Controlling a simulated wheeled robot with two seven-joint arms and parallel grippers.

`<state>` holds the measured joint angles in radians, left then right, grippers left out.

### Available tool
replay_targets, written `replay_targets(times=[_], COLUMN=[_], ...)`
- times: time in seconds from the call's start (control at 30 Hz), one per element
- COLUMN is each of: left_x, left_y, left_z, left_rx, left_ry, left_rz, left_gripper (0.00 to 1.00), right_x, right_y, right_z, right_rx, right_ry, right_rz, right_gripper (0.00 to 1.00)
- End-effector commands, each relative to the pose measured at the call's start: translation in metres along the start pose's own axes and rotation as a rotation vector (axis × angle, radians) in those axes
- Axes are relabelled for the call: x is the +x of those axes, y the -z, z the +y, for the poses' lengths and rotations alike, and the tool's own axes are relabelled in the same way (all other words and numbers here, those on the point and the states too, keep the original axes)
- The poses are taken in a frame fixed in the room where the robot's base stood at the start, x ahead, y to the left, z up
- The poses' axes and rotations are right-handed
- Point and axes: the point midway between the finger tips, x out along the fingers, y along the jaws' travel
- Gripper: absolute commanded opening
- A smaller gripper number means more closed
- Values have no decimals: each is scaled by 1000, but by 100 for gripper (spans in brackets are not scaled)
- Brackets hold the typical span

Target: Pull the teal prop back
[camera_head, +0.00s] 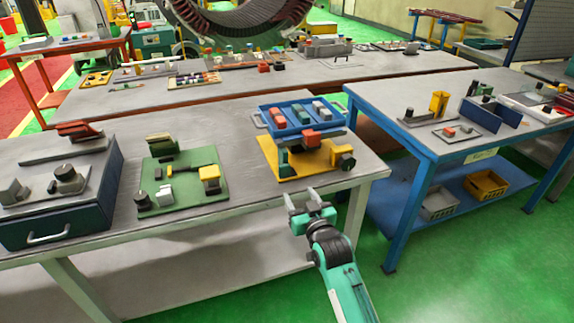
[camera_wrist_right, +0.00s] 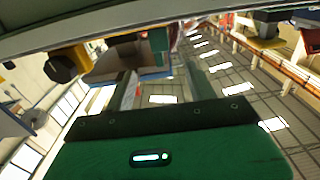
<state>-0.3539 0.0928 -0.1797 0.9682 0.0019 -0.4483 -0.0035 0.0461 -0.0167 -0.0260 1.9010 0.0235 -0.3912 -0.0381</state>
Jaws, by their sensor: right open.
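My right gripper (camera_head: 308,207) is open just off the front edge of the grey table, in front of the yellow base plate (camera_head: 268,151). Its fingers (camera_wrist_right: 161,86) also show open in the wrist view, with nothing visible held between them. My left gripper is out of view.
A dark round knob (camera_head: 347,161) stands at the plate's right corner. A green fixture board (camera_head: 190,205) and a dark blue drawer unit (camera_head: 65,218) lie to the left. A blue bench (camera_head: 430,147) stands to the right, with green floor between.

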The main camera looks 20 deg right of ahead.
Motion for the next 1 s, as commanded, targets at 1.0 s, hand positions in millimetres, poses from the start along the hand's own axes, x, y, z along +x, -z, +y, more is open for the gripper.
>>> replay_targets(times=[1.0], left_x=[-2], left_y=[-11], left_z=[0], left_rx=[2], left_ry=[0], left_rz=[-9], left_gripper=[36], right_x=[134], right_y=[10], right_z=[1], right_rx=[1], right_ry=[-1], right_rz=[14], right_gripper=[55])
